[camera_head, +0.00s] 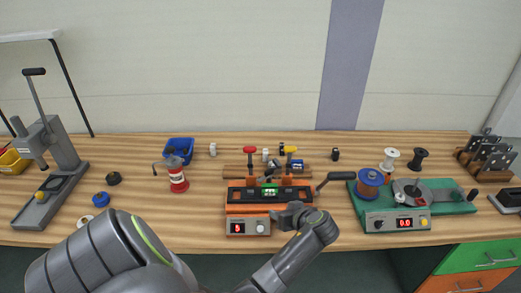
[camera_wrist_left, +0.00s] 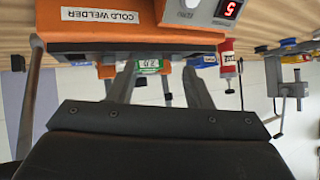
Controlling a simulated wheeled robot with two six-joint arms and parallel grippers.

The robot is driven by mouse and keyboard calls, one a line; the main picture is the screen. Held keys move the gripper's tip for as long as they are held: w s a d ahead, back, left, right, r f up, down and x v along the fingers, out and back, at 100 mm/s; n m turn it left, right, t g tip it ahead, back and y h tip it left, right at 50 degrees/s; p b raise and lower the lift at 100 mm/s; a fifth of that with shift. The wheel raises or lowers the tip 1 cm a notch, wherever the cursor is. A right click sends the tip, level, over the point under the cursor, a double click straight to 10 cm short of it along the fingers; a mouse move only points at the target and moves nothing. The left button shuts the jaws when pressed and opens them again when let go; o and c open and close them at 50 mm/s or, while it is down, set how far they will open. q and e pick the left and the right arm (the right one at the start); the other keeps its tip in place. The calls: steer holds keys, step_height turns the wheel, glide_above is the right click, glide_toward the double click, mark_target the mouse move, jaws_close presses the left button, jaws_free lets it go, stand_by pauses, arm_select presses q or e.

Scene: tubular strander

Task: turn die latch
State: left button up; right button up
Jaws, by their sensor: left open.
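The orange cold welder (camera_head: 248,208) sits at the table's front middle; it also shows upside down in the left wrist view (camera_wrist_left: 130,25). A green-faced block marked 2.0 (camera_head: 270,190) sits in its middle, and shows in the wrist view too (camera_wrist_left: 148,66). A red-topped handle (camera_head: 250,150) and a yellow-topped handle (camera_head: 291,150) stand behind it. I cannot tell which part is the die latch. My left gripper (camera_head: 288,213) is at the welder's front right. In the wrist view its open fingers (camera_wrist_left: 158,78) point toward the block, with nothing held. My right gripper is out of view.
A green machine with a blue spool (camera_head: 370,182) stands to the right. A red bottle (camera_head: 177,176) and blue bin (camera_head: 179,149) stand left. A lever press (camera_head: 50,165) is at the far left.

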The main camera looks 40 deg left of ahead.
arm_select(q)
steer(key=s+f+m+h+b, duration=0.1)
steer(key=s+f+m+h, duration=0.1)
steer(key=s+f, duration=0.3)
steer(key=s+d+f+m+h, duration=0.1)
steer(key=s+f+m, duration=0.4)
steer(key=f, duration=0.5)
steer(key=shift+s+d+f+h+b, duration=0.25)
steer(key=shift+s+h+b, duration=0.25)
steer(key=shift+h, duration=0.4)
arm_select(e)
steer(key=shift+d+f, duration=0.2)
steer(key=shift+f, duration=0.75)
arm_select(q)
steer(key=shift+s, duration=0.1)
